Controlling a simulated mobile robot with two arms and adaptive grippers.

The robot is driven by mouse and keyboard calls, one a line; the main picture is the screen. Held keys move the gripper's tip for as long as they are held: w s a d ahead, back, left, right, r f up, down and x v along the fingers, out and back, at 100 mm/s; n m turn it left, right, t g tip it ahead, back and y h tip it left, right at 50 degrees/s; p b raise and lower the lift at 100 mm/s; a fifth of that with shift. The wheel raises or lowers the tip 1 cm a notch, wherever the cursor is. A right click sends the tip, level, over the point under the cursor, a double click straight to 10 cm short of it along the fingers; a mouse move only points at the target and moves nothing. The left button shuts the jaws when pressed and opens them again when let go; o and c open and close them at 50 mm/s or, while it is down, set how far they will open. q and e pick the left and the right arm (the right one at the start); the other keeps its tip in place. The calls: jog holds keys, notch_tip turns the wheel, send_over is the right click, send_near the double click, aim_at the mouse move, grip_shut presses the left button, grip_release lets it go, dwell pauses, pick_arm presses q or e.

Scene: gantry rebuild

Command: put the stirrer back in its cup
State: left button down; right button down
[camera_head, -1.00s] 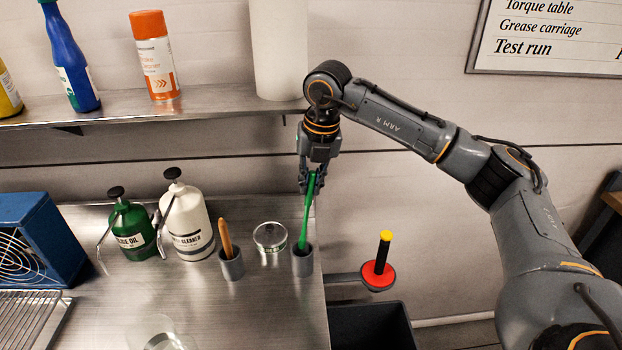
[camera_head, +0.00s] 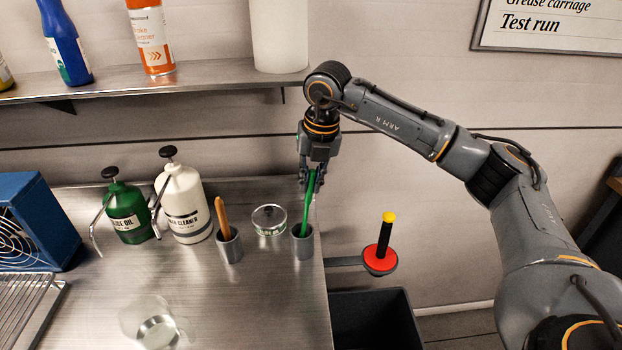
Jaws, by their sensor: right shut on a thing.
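The green stirrer (camera_head: 308,207) stands nearly upright, leaning slightly right, with its lower end inside a small grey cup (camera_head: 303,243) near the right edge of the steel bench. My right gripper (camera_head: 311,182) is above this cup, shut on the stirrer's upper end. The stirrer's lower tip is hidden by the cup wall. A second grey cup (camera_head: 230,246) to the left holds a wooden-handled tool (camera_head: 222,217). My left gripper is not in view.
White (camera_head: 184,205) and green (camera_head: 126,212) pump bottles are to the left. A clear glass vessel (camera_head: 157,328) is at the front. A red disc with a black handle (camera_head: 381,257) sits beyond the bench's right edge, above a dark bin (camera_head: 375,320).

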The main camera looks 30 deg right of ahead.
jog(key=c, duration=1.3)
grip_release()
jog(key=r, duration=0.4)
jog(key=s+r, duration=0.1)
jog(key=r, duration=0.3)
jog(key=s+r, duration=0.1)
jog(key=r, duration=0.3)
jog(key=shift+d, duration=0.35)
jog(key=shift+f, duration=0.1)
